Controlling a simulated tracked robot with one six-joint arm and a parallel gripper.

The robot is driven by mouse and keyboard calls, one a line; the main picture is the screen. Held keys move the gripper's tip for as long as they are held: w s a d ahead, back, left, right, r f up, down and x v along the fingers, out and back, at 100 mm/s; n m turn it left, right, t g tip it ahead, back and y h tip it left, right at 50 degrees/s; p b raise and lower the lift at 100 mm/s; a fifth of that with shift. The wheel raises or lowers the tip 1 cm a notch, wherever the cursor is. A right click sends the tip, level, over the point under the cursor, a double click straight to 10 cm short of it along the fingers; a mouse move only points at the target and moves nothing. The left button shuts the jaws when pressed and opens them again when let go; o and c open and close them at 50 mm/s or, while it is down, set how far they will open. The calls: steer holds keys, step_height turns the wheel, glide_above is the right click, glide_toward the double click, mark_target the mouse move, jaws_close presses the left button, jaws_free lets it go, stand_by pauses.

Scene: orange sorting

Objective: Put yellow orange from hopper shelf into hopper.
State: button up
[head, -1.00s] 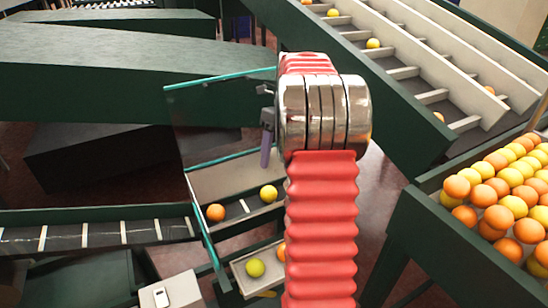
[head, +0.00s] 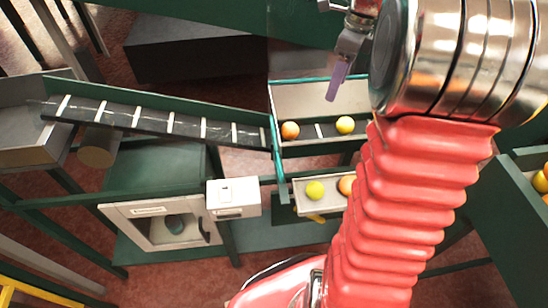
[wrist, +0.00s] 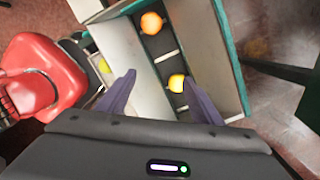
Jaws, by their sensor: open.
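A yellow orange (head: 314,190) lies on the small pale hopper shelf (head: 304,209), beside an orange-coloured one (head: 345,186) partly hidden by my arm. The hopper (head: 300,98) above it holds an orange one (head: 290,130) and a yellow one (head: 345,125) on its slatted dark floor. My gripper (wrist: 160,80) is open and empty, its purple fingers above the hopper. In the wrist view the hopper's yellow one (wrist: 177,83) shows between the fingers, nearer the right. The shelf's yellow orange (wrist: 104,66) shows left of the left finger. In the head view one purple finger (head: 338,80) shows.
A clear panel with teal edges borders the hopper. A slatted conveyor (head: 150,121) runs up to its left side. A white box (head: 233,197) stands left of the shelf. A crate of oranges (head: 540,182) is at the right edge.

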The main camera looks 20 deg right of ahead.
steer(key=s+a+r+n+t+h, duration=0.1)
steer(key=s+a+r+n, duration=0.15)
steer(key=a+n, duration=0.4)
steer(key=s+a+r+n+t, duration=0.1)
steer(key=s+a+n, duration=0.2)
steer(key=a+n, duration=0.4)
steer(key=s+a+f+n+t, duration=0.3)
steer(key=s+a+n, duration=0.7)
steer(key=n, duration=0.4)
steer(key=shift+s+a+f, duration=0.4)
steer(key=shift+a+f, duration=0.2)
steer(key=shift+a, duration=0.3)
steer(key=shift+n, duration=0.25)
